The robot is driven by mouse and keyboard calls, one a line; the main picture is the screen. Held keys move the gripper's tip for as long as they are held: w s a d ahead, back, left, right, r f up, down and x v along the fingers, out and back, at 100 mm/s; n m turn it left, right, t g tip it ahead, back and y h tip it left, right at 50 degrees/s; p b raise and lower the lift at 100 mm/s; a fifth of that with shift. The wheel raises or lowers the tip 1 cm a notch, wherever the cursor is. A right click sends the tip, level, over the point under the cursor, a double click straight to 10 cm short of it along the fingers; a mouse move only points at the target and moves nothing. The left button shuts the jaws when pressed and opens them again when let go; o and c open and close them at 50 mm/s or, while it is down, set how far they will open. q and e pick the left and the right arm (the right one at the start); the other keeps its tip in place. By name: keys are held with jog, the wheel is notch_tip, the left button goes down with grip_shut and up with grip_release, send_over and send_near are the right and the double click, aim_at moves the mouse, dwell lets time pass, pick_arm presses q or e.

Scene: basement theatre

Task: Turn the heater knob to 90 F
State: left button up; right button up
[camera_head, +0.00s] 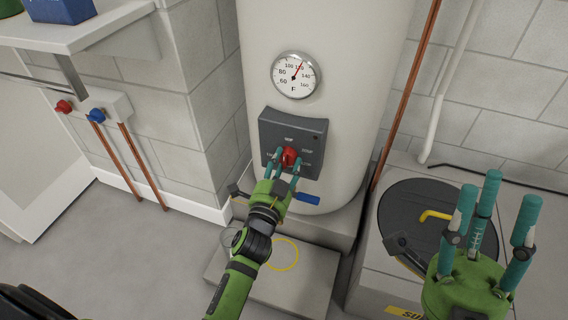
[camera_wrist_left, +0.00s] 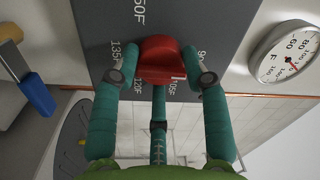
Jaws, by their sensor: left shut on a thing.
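The red heater knob (camera_head: 289,157) sits on the dark grey control panel (camera_head: 312,132) on the front of the white tank. My left gripper (camera_head: 286,166) is shut on the knob, its teal fingers around it. In the left wrist view the red knob (camera_wrist_left: 160,62) is between the fingers, with printed temperature marks around it, partly hidden. The round gauge (camera_head: 296,75) above the panel has a red needle pointing up, slightly right, near 120. My right gripper (camera_head: 492,215) is raised at the lower right, its fingers spread open and empty.
A blue-handled valve (camera_head: 306,199) is just below the panel, close to my left gripper. A dark round lid with a yellow handle (camera_head: 436,215) is at the right. Copper pipes (camera_head: 403,95) run beside the tank. Red and blue taps (camera_head: 97,115) are on the left wall.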

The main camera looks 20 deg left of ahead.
pick_arm(q)
jog(key=shift+d+r, duration=0.2)
jog(key=shift+d, duration=0.15)
jog(key=o, duration=1.1)
jog(key=shift+s+a, duration=0.1)
jog(key=shift+a, duration=0.05)
jog(key=shift+s+f, duration=0.15)
jog(key=shift+s, duration=0.2)
jog(key=s, duration=0.6)
jog(key=shift+s, duration=0.3)
jog(key=shift+f, duration=0.1)
